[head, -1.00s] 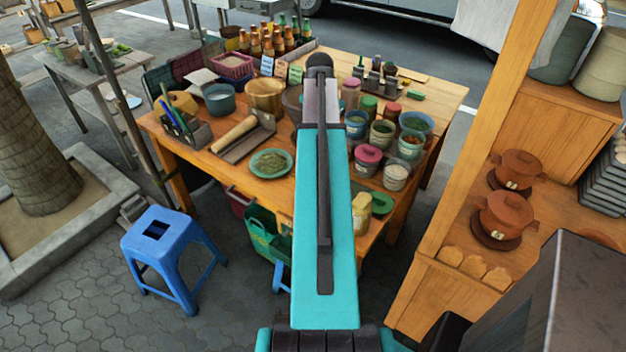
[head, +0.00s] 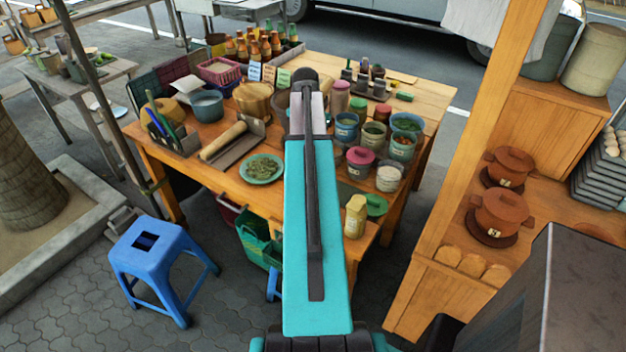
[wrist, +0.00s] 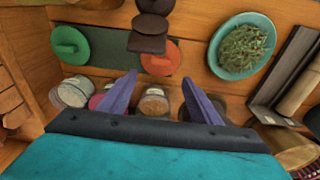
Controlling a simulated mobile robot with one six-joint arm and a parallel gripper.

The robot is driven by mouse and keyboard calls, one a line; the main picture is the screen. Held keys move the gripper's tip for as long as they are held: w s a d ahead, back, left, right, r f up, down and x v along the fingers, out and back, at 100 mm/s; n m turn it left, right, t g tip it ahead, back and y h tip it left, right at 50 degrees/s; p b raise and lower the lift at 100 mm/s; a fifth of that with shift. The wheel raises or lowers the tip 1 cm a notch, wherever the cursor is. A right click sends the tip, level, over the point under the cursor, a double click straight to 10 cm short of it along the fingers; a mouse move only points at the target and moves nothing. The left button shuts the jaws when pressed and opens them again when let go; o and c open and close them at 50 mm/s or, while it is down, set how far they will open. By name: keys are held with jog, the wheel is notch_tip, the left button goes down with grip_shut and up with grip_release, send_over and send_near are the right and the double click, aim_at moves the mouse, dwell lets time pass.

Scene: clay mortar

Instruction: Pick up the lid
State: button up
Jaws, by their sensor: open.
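An orange-red round lid (wrist: 160,57) lies at the edge of a dark green mat (wrist: 130,50) in the wrist view. A green lid-like disc with a knob (wrist: 70,44) lies at the mat's left end; it also shows in the head view (head: 376,205). My gripper (wrist: 158,77) is open and empty, its two purple fingers above the table. The orange-red lid is just beyond the fingertips, roughly centred between them. An open jar with brown contents (wrist: 153,103) shows between the fingers. In the head view my arm hides the orange-red lid and the gripper.
Jars crowd the table's right half, including a pink-lidded one (head: 360,160) and a white-filled one (head: 388,178). A teal plate of greens (head: 262,168) and a rolling pin (head: 223,140) lie left. A yellow jar (head: 355,217) stands at the front. A blue stool (head: 160,250) is front-left.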

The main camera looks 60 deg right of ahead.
jog(key=shift+d+f+p, duration=0.2)
jog(key=shift+f+p, duration=0.15)
jog(key=shift+f, duration=1.35)
jog(key=shift+d+f+p, duration=0.2)
jog(key=shift+f+p, duration=0.1)
jog(key=shift+f, duration=1.35)
jog(key=shift+f, duration=0.1)
jog(key=shift+d+f+p, duration=0.15)
jog(key=shift+f+p, duration=0.45)
jog(key=shift+f, duration=0.65)
jog(key=shift+d+f+p, duration=0.15)
jog(key=shift+f+p, duration=0.45)
jog(key=shift+f, duration=0.65)
jog(key=c, duration=1.1)
